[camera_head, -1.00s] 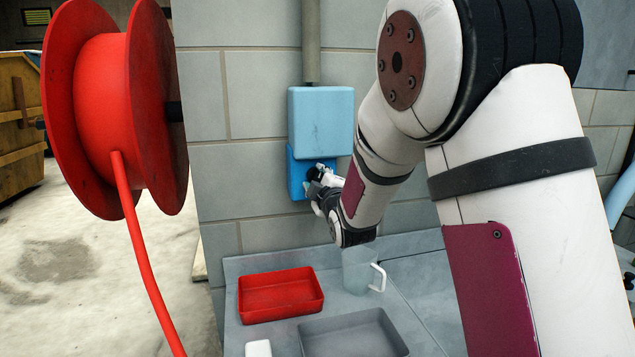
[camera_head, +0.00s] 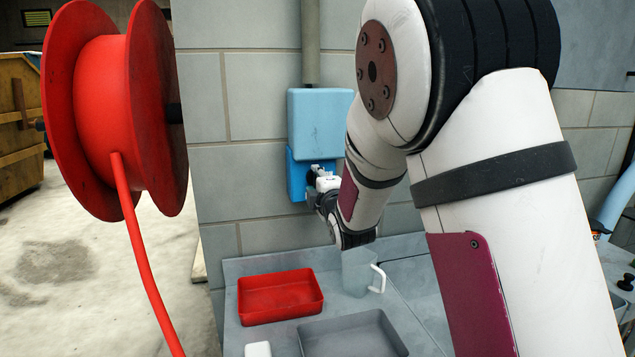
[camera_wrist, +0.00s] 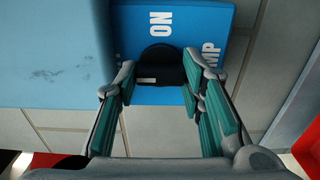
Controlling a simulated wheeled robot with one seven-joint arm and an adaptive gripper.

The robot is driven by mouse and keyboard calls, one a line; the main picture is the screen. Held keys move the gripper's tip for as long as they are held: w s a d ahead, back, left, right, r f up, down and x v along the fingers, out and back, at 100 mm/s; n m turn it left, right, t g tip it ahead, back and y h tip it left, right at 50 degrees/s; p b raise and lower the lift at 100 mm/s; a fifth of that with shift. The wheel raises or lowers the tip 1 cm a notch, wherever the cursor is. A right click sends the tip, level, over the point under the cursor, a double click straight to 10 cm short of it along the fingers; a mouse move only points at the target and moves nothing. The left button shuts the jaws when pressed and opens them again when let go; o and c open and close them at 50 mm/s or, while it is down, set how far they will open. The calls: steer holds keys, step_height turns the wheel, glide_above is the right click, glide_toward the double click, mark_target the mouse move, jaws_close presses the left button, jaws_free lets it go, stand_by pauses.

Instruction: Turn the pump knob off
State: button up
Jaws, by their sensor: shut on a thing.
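The black pump knob (camera_wrist: 162,62) is on a blue panel with white lettering that reads "ON" and part of "PUMP" in the wrist view. A small pale mark shows on the knob's lower edge. In the head view the knob is mostly hidden by my gripper (camera_head: 321,182). In the wrist view my gripper (camera_wrist: 160,78), with green-padded fingers, is shut on the knob, one finger on each side. The darker blue panel (camera_head: 295,175) sits under a light blue box (camera_head: 320,115) on the wall.
Below are a red tray (camera_head: 280,311), a grey tray (camera_head: 350,338), a clear jug with a white handle (camera_head: 357,272) and a small white item (camera_head: 258,349) on a grey counter. A red hose reel (camera_head: 100,95) stands left. A grey pipe (camera_head: 311,42) rises above the box.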

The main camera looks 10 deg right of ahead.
steer(key=shift+a+f, duration=0.1)
steer(key=shift+a, duration=0.05)
steer(key=o, duration=1.1)
steer(key=shift+s, duration=0.1)
steer(key=s, duration=1.1)
steer(key=shift+s, duration=0.4)
